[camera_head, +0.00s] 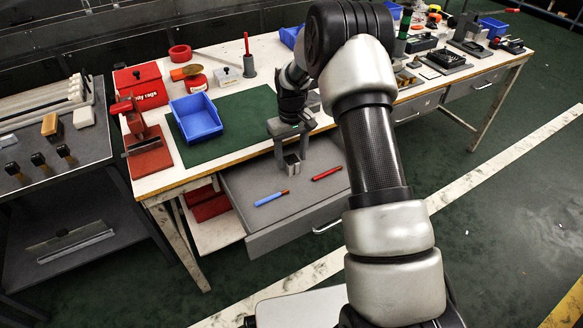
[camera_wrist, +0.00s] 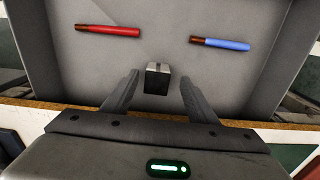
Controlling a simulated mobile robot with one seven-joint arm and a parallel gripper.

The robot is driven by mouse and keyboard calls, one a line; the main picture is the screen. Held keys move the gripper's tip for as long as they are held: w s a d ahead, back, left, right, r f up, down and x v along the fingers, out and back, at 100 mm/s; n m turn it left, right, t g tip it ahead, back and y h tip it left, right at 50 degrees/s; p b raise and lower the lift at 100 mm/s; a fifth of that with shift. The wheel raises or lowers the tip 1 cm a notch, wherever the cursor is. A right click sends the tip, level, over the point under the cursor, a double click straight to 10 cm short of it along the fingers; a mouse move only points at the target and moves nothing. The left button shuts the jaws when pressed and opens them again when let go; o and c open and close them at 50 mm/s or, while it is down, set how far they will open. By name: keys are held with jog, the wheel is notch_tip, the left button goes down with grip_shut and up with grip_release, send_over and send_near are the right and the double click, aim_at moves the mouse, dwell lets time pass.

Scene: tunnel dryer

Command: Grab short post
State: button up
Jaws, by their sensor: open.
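The short post looks to be the small squared metal block (camera_wrist: 157,80) with a grey top and a dark side. It stands in the open drawer, and in the head view (camera_head: 292,164) it shows just below my gripper (camera_head: 291,150). My gripper is open. In the wrist view its two fingers (camera_wrist: 159,88) are on either side of the post, with a visible gap on each side. The post's lower part is hard to make out.
The pulled-out drawer (camera_head: 262,240) also holds a red marker (camera_head: 327,174) and a blue one (camera_head: 271,198), both apart from the post. The bench edge is close behind my gripper. A blue bin (camera_head: 196,117) stands on the green mat (camera_head: 245,118) above.

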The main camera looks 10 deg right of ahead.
aim_at(293, 160)
jog(key=f, duration=0.4)
jog(key=shift+d+f+b, duration=0.15)
jog(key=shift+d+b, duration=0.1)
jog(key=shift+b, duration=0.15)
jog(key=shift+c, duration=0.3)
jog(key=c, duration=1.1)
